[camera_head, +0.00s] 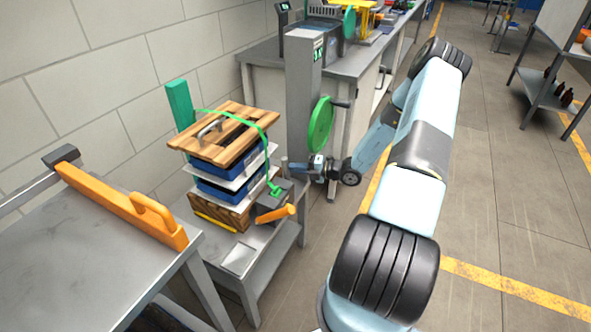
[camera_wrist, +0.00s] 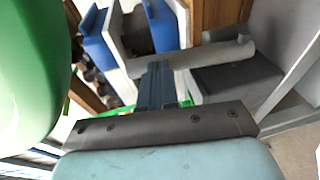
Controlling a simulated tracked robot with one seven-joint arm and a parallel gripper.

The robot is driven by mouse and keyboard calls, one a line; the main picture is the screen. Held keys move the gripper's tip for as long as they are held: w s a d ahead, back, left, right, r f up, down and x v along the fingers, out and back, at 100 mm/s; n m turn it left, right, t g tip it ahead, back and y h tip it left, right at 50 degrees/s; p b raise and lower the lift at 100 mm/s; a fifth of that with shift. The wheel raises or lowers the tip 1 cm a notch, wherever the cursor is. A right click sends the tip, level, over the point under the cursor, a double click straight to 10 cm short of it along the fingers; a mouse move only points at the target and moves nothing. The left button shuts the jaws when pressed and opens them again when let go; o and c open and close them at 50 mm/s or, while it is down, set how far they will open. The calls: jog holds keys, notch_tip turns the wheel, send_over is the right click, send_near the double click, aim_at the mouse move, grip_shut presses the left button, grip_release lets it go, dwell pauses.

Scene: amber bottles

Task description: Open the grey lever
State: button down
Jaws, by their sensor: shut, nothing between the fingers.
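The grey lever (camera_wrist: 195,56) is a pale round bar with a short upright knob at its right end, in front of a dark grey block (camera_wrist: 235,80) in the wrist view. In the head view a small grey post, which looks like the lever (camera_head: 284,168), stands by my fingertips. My gripper (camera_wrist: 155,68) is shut and empty. Its fingertips overlap the left part of the bar in the wrist view; I cannot tell whether they touch it. In the head view my gripper (camera_head: 295,169) is just right of the stacked crates, below the green wheel.
A green wheel (camera_head: 320,125) on a grey column stands just above my gripper and fills the left of the wrist view (camera_wrist: 30,75). A wooden-topped stack (camera_head: 225,132) with blue bins and an orange handle (camera_head: 275,213) are on the low table.

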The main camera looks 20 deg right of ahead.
jog(key=shift+a, duration=0.15)
jog(key=v, duration=1.4)
jog(key=shift+f, duration=0.25)
jog(key=s+a+r+n+g+h, duration=0.3)
jog(key=a+r+n+g, duration=0.3)
jog(key=r+n, duration=0.65)
jog(key=s+a+r+n+g+h, duration=0.2)
jog(key=s+a+r+n+g, duration=0.2)
jog(key=a+r+n, duration=0.65)
jog(key=s+a+r+n+t+h, duration=0.3)
jog(key=s+r+n+t+h, duration=0.2)
jog(key=s+r+n, duration=1.4)
notch_tip(320, 180, up, 2)
jog(key=n+h, duration=0.1)
jog(key=h, duration=0.1)
jog(key=shift+r+n+t+h, duration=0.25)
jog(key=shift+n+t+h, duration=0.05)
jog(key=shift+n+h, duration=0.1)
